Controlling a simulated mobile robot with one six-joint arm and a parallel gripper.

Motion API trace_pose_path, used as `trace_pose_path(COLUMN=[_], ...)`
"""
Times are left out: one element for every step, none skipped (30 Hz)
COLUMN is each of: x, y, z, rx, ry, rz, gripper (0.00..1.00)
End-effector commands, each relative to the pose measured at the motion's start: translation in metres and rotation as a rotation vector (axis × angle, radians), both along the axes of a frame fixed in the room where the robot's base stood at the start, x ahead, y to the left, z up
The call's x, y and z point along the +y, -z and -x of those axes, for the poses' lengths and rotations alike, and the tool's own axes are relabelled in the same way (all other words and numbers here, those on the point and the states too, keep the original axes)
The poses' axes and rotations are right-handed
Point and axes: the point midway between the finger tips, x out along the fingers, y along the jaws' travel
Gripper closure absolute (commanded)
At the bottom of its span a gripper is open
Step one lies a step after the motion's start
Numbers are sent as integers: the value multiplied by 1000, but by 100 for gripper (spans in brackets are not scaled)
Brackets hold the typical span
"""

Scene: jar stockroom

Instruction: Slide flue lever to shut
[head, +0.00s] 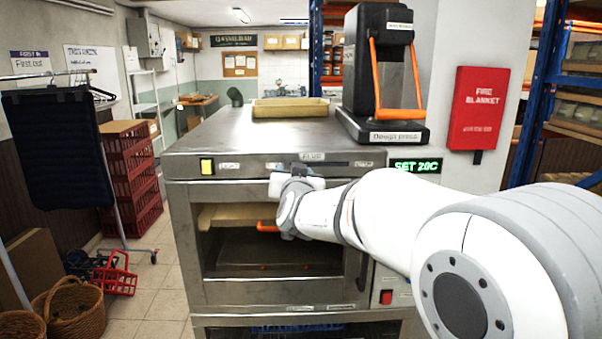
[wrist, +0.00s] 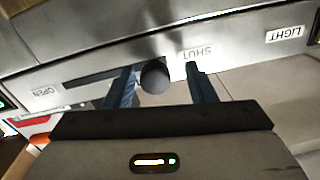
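The flue lever shows in the wrist view as a dark round knob (wrist: 155,77) at the SHUT end of its slot (wrist: 95,76). The SHUT label (wrist: 193,53) is just right of it; the OPEN label (wrist: 45,92) is at the slot's far left end. My gripper (wrist: 162,68) is open, with one finger on each side of the knob. The left finger is close to the knob, and I cannot tell if it touches; a gap shows at the right finger. In the head view my gripper (head: 285,180) is at the oven's front panel and hides the knob.
The steel oven (head: 245,293) has a glass door with trays inside. A yellow light switch (head: 207,167) is on the panel's left and a SET 20C display (head: 415,166) on its right. A dough press (head: 385,133) and a shallow tray (head: 290,108) stand on top.

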Motion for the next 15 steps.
trace_pose_path(x=[-1,-1,-1,-1,-1,-1,-1,-2,-3,-4,-4,-4,-4,-5,-5], y=[0,0,0,0,0,1,1,1,1,2,1,1,1,1,1], z=[0,0,1,3,5,9,13,17,23,28,33,40,45,50,56], rx=[0,0,0,0,-1,-1,-1,-1,-2,-2,-2,-2,-2,-1,-2], ry=[1,1,1,1,1,0,0,1,1,1,0,-1,-1,-1,-1], rz=[0,0,0,-1,-1,-1,-1,-1,-1,-1,-1,-2,-2,-1,-1], gripper=[50,50,50,50,50,50,50,50,50,50,50,50,50,50,50])
